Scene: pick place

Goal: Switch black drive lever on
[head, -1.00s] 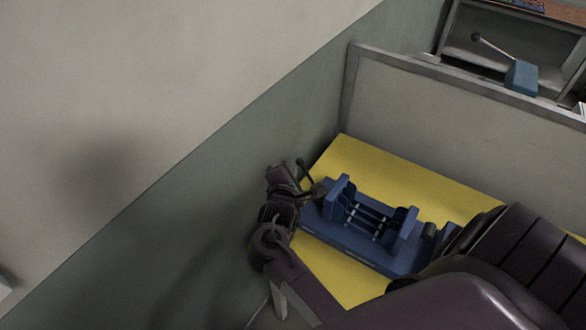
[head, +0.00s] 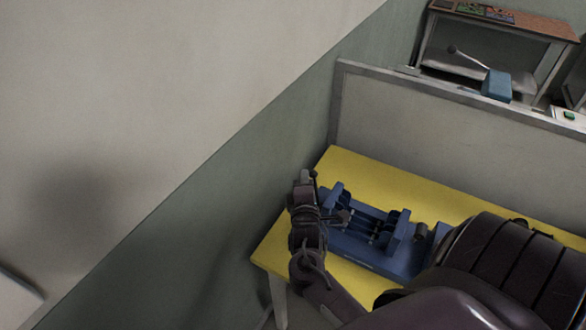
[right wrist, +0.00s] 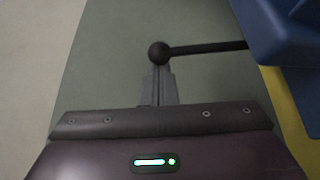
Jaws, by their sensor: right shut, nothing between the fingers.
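The blue machine (head: 375,262) with dark rods sits on the yellow table. Its black drive lever, a thin rod with a ball knob (right wrist: 159,53), sticks out from the machine's left end. In the head view the lever (head: 314,178) is mostly hidden behind my right gripper (head: 305,177). In the right wrist view the lever's rod runs right from the knob to the blue body (right wrist: 290,35). My right gripper (right wrist: 158,75) is shut and empty, with its fingertips right at the knob; I cannot tell whether they touch. My left gripper is not in view.
The yellow table (head: 400,185) has bare room behind the machine. A grey partition (head: 420,125) stands along its back edge, and a wall is close on the left. Beyond the partition is a shelf with another blue lever box (head: 496,86).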

